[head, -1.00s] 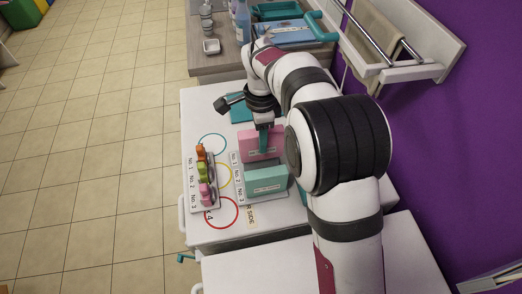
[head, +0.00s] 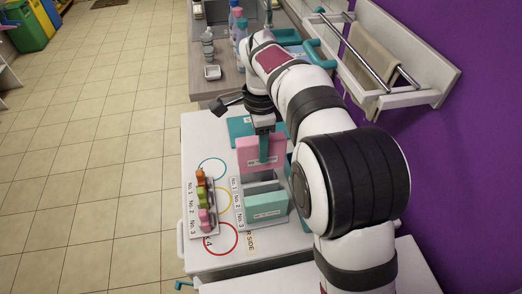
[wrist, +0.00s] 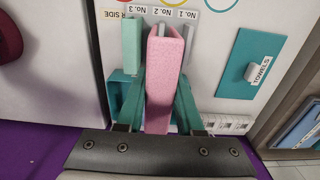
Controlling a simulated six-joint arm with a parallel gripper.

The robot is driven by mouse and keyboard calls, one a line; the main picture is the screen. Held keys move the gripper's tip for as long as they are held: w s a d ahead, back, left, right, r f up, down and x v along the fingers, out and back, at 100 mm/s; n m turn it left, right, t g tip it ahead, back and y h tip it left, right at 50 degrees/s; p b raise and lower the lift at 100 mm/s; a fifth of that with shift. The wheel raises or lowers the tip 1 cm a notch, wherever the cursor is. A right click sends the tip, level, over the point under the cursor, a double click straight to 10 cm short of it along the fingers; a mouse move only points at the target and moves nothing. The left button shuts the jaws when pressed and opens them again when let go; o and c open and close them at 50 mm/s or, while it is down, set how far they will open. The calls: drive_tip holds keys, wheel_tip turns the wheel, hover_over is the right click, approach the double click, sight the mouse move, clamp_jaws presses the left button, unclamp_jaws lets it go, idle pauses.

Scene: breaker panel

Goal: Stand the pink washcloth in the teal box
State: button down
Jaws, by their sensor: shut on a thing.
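The pink washcloth (head: 262,152) is an upright flat pink block. My gripper (head: 264,150) is shut on it, and its teal fingers press both faces. In the wrist view the washcloth (wrist: 163,75) stands edge-on between the fingers, in line with the No. 2 label. In the wrist view, a teal upright panel (wrist: 132,48) stands by No. 3.
A rack of small coloured items (head: 203,200) stands left. Coloured rings mark the white tabletop. A towel rail (head: 375,60) hangs on the purple wall at right.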

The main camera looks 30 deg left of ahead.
idle(0.4)
drive_tip(key=w+d+f, duration=0.3)
drive_tip(key=d, duration=0.5)
drive_tip(key=w+d+f, duration=0.2)
drive_tip(key=w+d, duration=0.1)
drive_tip(key=d, duration=0.6)
wheel_tip(320, 180, down, 10)
drive_tip(key=shift+d+f, duration=0.15)
drive_tip(key=shift+f, duration=0.1)
drive_tip(key=c, duration=0.5)
unclamp_jaws()
drive_tip(key=shift+c, duration=0.2)
